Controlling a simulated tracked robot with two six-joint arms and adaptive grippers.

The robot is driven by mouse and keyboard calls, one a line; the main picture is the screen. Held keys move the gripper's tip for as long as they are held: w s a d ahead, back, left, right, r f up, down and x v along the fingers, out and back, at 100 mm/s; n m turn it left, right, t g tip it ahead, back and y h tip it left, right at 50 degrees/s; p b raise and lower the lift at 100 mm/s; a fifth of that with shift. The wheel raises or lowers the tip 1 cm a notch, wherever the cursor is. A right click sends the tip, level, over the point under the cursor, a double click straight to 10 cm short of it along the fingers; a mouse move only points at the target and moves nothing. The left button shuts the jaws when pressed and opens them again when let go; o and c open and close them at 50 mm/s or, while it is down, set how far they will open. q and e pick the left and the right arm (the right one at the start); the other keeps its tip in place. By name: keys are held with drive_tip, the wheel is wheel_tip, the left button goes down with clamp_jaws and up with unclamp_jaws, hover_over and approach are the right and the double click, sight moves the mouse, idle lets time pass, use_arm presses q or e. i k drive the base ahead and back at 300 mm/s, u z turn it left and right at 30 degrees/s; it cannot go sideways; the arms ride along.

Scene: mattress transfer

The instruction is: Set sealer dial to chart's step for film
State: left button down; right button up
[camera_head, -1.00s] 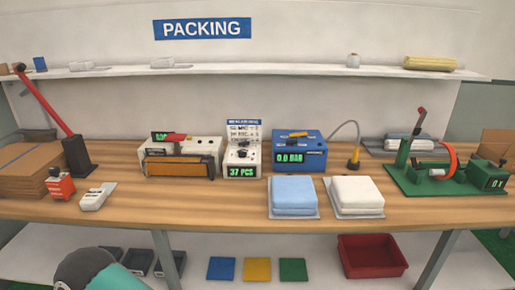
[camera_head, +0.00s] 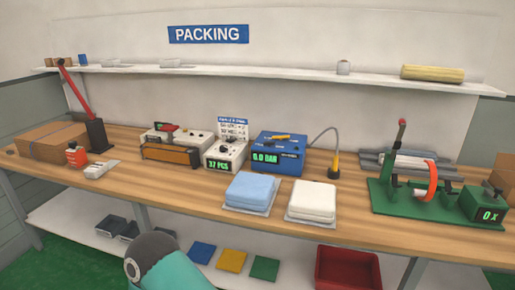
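A low beige machine with a dark orange bar across its front (camera_head: 172,154), which looks like the sealer, sits on the wooden bench at centre left. A red part shows on its top; I cannot make out a dial setting. A small printed chart (camera_head: 233,130) with a blue heading stands behind a white box (camera_head: 226,153) whose green display reads 37 PCS. The chart's lines are too small to read. I cannot tell which item is the film. A teal and grey part of my arm shows at the bottom left. Neither gripper is in view.
A blue box (camera_head: 279,152) reads 0.0 BAR. Light blue (camera_head: 250,190) and white (camera_head: 311,200) folded pads lie at the bench's front. A green winding machine (camera_head: 438,200) stands at right, a red-handled press (camera_head: 95,132) at left. A red bin (camera_head: 347,270) sits on the lower shelf.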

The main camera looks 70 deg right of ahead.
sight(223, 148)
drive_tip(key=k, duration=0.8)
drive_tip(key=z, duration=1.15)
drive_tip(key=i, duration=1)
drive_tip(key=z, duration=0.15)
